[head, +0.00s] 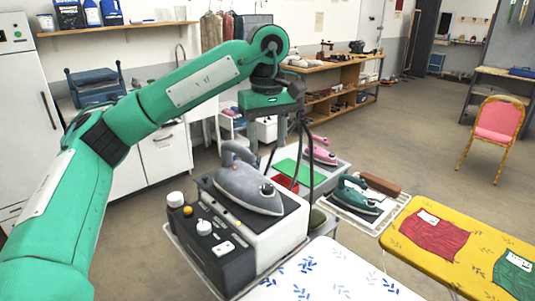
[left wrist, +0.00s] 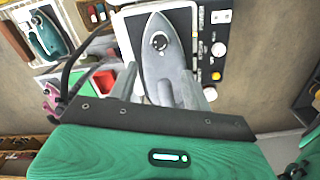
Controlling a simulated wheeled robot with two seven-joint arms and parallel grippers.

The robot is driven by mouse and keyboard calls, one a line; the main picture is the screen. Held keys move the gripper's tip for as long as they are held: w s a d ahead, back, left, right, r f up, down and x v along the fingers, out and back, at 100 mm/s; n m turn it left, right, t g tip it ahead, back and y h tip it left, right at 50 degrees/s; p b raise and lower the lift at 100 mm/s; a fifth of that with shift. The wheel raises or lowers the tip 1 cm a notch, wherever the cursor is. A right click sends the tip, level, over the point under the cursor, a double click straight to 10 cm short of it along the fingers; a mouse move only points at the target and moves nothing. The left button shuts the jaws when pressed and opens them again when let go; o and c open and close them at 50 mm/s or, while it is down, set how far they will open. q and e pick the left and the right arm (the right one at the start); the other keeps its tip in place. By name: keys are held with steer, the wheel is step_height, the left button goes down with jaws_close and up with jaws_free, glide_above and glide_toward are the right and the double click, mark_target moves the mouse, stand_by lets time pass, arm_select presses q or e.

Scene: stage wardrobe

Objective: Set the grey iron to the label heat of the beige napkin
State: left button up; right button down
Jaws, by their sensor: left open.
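The grey iron (head: 243,188) rests on the dark top of a white station (head: 262,243). A round dial (head: 267,189) sits on the iron near its tip and also shows in the left wrist view (left wrist: 160,42). My left gripper (head: 289,175) points down just beyond the iron in the head view. In the left wrist view, my left gripper (left wrist: 166,82) is open, with the grey iron (left wrist: 165,70) showing between and past its fingers. I cannot tell any contact. I cannot make out a beige napkin. My right gripper is out of view.
The station's front has a black panel (head: 219,252) with knobs. A teal iron (head: 352,196) and a pink iron (head: 319,153) stand behind. A yellow board (head: 400,222) bears a red cloth (head: 438,235) and a green cloth (head: 514,274). A leaf-patterned white board (head: 335,268) lies in front.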

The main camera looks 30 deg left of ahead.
arm_select(q)
step_height(320, 180, up, 3)
steer(key=shift+f, duration=0.15)
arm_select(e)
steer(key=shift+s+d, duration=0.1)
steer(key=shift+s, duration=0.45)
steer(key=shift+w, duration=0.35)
